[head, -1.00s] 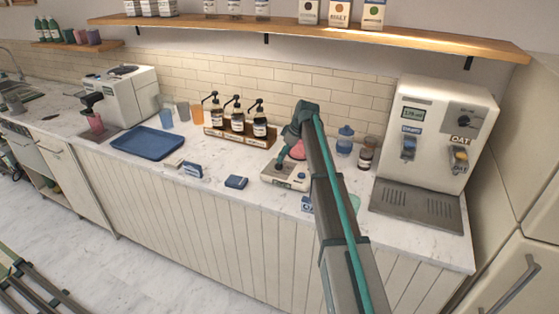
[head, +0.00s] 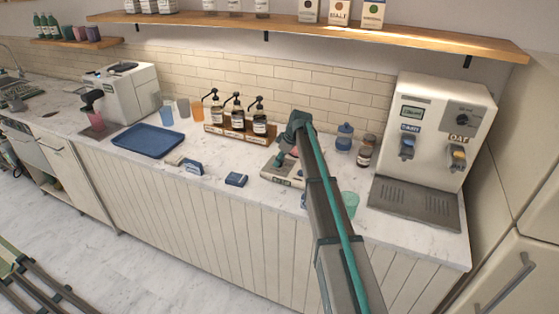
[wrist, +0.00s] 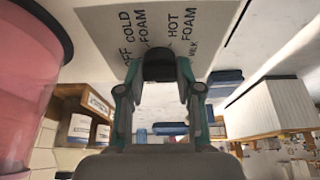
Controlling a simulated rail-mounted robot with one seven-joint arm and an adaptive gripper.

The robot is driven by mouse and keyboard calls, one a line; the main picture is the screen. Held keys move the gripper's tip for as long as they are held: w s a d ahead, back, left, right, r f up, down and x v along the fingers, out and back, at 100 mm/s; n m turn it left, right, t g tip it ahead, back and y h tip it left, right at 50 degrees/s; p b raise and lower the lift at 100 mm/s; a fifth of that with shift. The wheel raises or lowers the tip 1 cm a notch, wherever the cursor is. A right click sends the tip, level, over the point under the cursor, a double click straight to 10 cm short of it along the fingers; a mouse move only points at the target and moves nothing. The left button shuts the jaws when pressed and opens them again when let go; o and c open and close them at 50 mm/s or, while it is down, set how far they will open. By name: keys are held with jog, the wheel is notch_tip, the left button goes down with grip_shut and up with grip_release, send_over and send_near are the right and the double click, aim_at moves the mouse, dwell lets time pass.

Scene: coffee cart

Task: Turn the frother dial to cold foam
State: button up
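The frother (head: 270,170) is a pale box on the counter, partly hidden behind my arm in the head view. In the wrist view its panel (wrist: 95,18) carries the words COLD FOAM and HOT FOAM, with other labels partly cut off. The black dial (wrist: 158,68) sits between my fingertips. My gripper (wrist: 159,75) has a finger on each side of the dial and looks closed on it. I see no pointer mark, so the dial's setting cannot be told. A pink jug (wrist: 30,85) stands close at the left of the wrist view.
Pump bottles (head: 237,120) on a wooden stand are behind and left of the frother. A dispenser (head: 435,130) is at the right.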

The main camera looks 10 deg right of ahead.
grip_shut()
jog(key=m+t+b, duration=0.1)
jog(key=m+b, duration=0.2)
jog(key=shift+s+f+m+h, duration=0.1)
jog(key=shift+f+m+h, duration=0.05)
jog(key=shift+m+h, duration=0.25)
jog(key=m+b, duration=0.1)
jog(key=m, duration=0.1)
jog(key=m+t+h+b, duration=0.1)
jog(key=m, duration=0.1)
jog(key=shift+a+h, duration=0.15)
jog(key=shift+h, duration=0.15)
jog(key=shift+m+h+b, duration=0.5)
jog(key=shift+m+h, duration=0.2)
jog(key=shift+m, duration=1.2)
jog(key=shift+r, duration=0.2)
jog(key=o, duration=0.9)
grip_release()
